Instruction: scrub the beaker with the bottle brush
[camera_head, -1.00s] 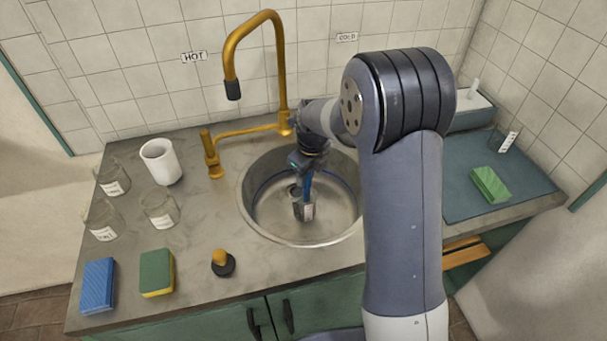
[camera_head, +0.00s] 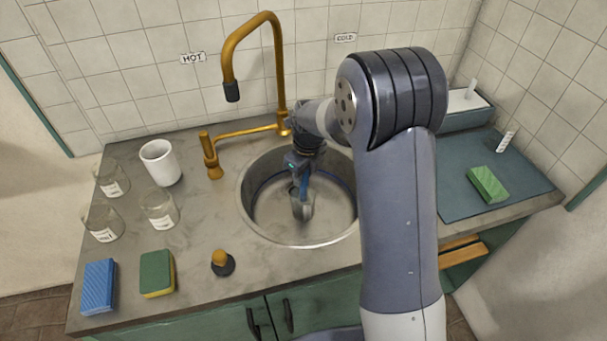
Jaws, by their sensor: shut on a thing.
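My gripper (camera_head: 301,176) is over the round metal sink (camera_head: 272,219), pointing down, and is shut on the blue handle of the bottle brush (camera_head: 304,186). The brush goes down toward a small clear beaker (camera_head: 303,208) standing in the sink bowl. The brush's lower end seems to be inside the beaker, but the bristles are too small to make out. My arm hides the right edge of the sink.
A brass tap (camera_head: 279,80) arches behind the sink. Labelled glass beakers (camera_head: 160,210), a white mug (camera_head: 160,163), a blue sponge (camera_head: 99,287) and a yellow-green sponge (camera_head: 157,273) stand at left. A green block (camera_head: 488,184) lies on the mat (camera_head: 462,205) at right.

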